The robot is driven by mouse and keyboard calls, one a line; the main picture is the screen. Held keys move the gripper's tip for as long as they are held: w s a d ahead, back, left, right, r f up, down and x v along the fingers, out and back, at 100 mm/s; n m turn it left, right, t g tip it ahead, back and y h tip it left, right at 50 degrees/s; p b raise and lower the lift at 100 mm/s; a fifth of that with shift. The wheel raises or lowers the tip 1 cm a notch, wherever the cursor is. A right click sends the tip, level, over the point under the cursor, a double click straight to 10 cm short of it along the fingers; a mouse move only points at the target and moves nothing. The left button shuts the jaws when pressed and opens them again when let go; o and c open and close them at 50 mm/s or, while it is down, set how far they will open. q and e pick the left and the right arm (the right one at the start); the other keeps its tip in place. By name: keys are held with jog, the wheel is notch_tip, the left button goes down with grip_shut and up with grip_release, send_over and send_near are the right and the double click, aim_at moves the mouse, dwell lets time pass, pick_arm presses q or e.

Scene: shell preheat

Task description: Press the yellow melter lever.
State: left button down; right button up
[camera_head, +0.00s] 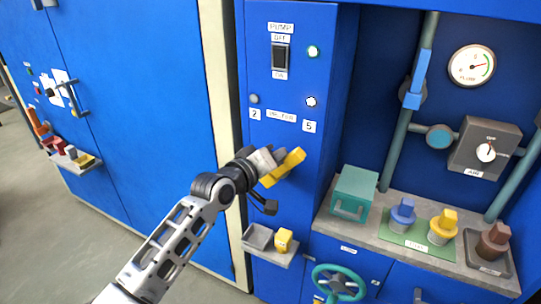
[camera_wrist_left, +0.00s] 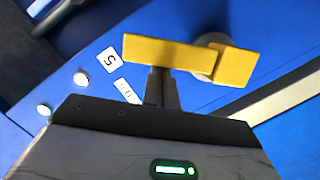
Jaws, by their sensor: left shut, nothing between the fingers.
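The yellow melter lever (camera_head: 288,165) sticks out from the blue cabinet front, below a label strip with the numbers 2 and 5. It is tilted, its right end higher. In the left wrist view the lever (camera_wrist_left: 165,52) shows as a flat yellow bar with a block at its right end. My left gripper (camera_head: 270,158) is shut and empty, at the lever's left side. In the left wrist view its closed fingers (camera_wrist_left: 160,82) end at the bar's lower edge; I cannot tell whether they touch. My right gripper is not in view.
Above the lever are a pump switch (camera_head: 281,56) and small lamps. Below it, a small shelf (camera_head: 270,254) holds a yellow block (camera_head: 284,240). To the right, a counter carries a teal box (camera_head: 353,192) and several coloured pieces. A teal handwheel (camera_head: 338,284) sits below the counter.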

pick_arm(q)
jog(key=a+r, duration=0.1)
jog(key=w+a+r+p, duration=0.1)
jog(key=shift+w+a+r, duration=0.2)
jog(key=shift+a+r, duration=0.05)
jog(key=shift+r, duration=0.1)
jog(key=v, duration=1)
jog(key=shift+a+f, duration=0.1)
jog(key=shift+f, duration=0.05)
